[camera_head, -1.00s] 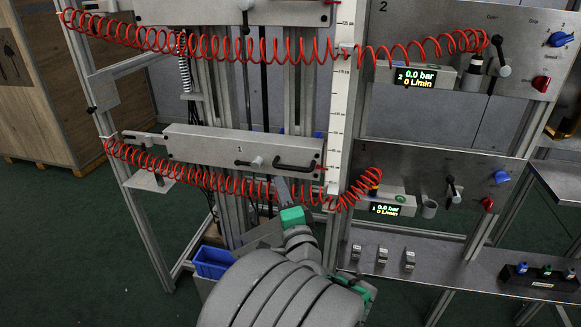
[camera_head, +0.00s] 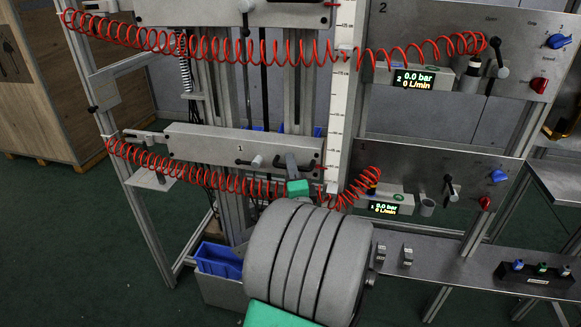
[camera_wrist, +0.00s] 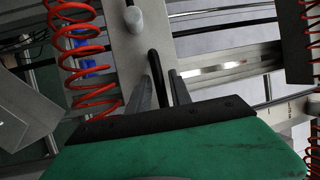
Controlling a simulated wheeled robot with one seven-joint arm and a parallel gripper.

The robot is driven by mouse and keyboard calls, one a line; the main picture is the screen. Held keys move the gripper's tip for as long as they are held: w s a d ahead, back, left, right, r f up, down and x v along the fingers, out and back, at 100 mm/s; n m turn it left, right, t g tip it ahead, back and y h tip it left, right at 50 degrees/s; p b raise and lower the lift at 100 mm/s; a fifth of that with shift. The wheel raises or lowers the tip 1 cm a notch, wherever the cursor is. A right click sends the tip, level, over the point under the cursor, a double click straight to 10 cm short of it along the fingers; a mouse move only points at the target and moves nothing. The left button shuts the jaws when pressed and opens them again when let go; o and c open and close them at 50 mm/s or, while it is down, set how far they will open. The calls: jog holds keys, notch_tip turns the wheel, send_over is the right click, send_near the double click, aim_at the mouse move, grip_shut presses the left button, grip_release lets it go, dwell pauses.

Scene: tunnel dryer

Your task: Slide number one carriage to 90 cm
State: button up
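The number one carriage (camera_head: 220,143) is a long grey horizontal bar marked "1" on the lower left of the rig. It carries a grey clamp knob (camera_head: 257,162), which also shows in the wrist view (camera_wrist: 133,19), and a black bar handle (camera_wrist: 154,70) at its right. My gripper (camera_head: 291,164) is at the handle, mostly hidden behind my arm in the head view. In the wrist view its two grey fingers (camera_wrist: 160,84) stand apart on either side of the handle, with no clear grip on it. A white vertical scale (camera_head: 340,110) stands at the carriage's right end; its figures are too small to read.
A second carriage (camera_head: 235,12) sits above. Red coiled hoses (camera_head: 200,180) hang across both levels, close to my gripper. Panel 1 (camera_head: 430,165) and a shelf (camera_head: 450,266) lie right; a blue bin (camera_head: 218,260) is below left.

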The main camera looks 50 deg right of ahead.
grip_shut()
dwell(1.1)
